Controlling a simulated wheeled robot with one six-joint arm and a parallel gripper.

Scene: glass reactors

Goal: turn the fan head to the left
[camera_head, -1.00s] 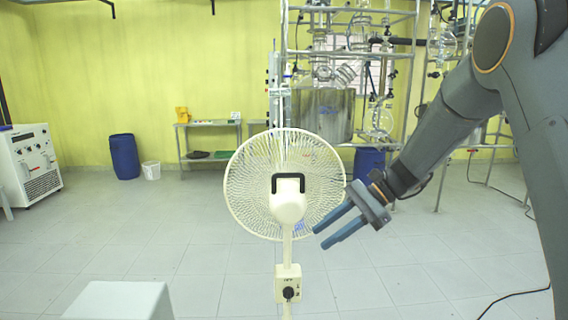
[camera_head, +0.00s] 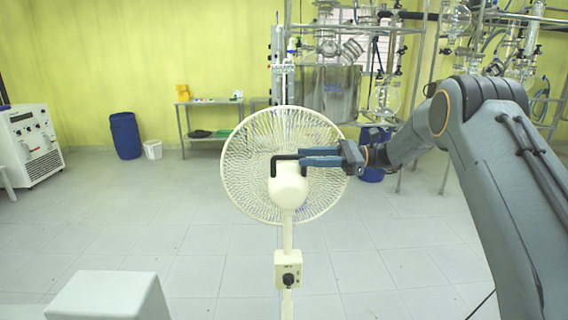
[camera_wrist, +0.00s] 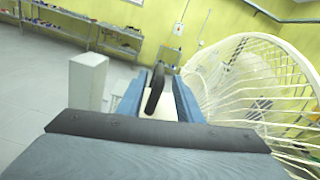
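The white fan stands in the middle of the head view, its round wire grille (camera_head: 250,185) behind its motor housing (camera_head: 288,192). A black loop handle (camera_head: 274,167) sits on top of the housing. My gripper (camera_head: 304,157) reaches in from the right at handle height, its blue fingers over the right part of the handle. In the wrist view, the black handle (camera_wrist: 154,92) stands between my two fingers, with space showing beside it, so the gripper looks open around it. The grille (camera_wrist: 255,85) is to the right there. The fingertips' exact contact is unclear.
A control box with a dark knob (camera_head: 288,268) is on the fan's pole. A white block (camera_head: 110,297) stands at the front left. Glassware racks (camera_head: 340,90), a blue barrel (camera_head: 126,136) and a white machine (camera_head: 30,147) are farther back. The floor around the fan is clear.

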